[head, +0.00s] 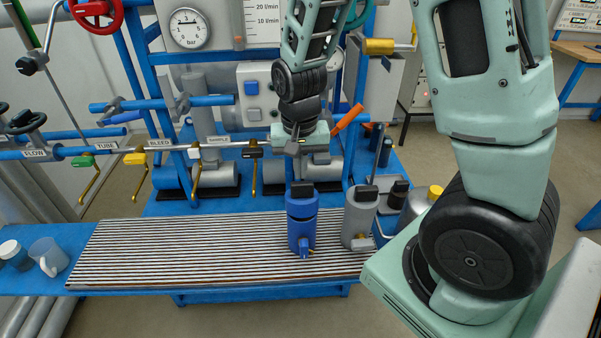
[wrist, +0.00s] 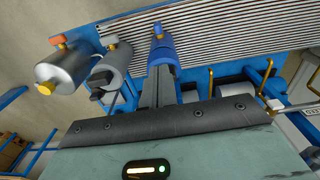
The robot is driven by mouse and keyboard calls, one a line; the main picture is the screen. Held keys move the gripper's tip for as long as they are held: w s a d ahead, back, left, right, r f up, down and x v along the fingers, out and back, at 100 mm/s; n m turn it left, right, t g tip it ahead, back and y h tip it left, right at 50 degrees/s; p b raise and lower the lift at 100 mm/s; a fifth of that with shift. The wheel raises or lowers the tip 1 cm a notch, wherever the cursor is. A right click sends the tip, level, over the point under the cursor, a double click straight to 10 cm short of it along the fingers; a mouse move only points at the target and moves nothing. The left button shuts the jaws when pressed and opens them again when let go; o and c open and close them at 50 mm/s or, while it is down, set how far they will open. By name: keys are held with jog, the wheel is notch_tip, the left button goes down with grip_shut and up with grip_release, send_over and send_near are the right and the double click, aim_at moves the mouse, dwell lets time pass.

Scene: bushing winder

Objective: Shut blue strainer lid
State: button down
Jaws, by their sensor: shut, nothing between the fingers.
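The blue strainer (head: 302,234) stands upright on the slatted bench top. Its blue lid (head: 302,208) is at the top, with a black block on it and a dark band below it. I cannot tell whether the lid is fully seated. My gripper (head: 293,149) is above the strainer and apart from it in the head view, shut and empty. In the wrist view my closed fingers (wrist: 158,92) overlap the blue strainer (wrist: 162,52) and hide part of its top.
A grey strainer (head: 360,219) stands close on the right, with a silver canister (head: 413,207) beyond it. Pipes with labelled valve handles run behind. An orange handle (head: 347,119) juts out near my gripper. The slatted bench top (head: 180,250) is clear to the left.

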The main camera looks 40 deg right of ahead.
jog(key=m+g+y+p, duration=0.2)
jog(key=m, duration=1.6)
send_near(305, 201)
jog(key=p+x, duration=0.2)
jog(key=x, duration=0.5)
jog(key=shift+s+a+r+p, duration=0.1)
jog(key=shift+s+a+p, duration=0.1)
jog(key=shift+p, duration=0.2)
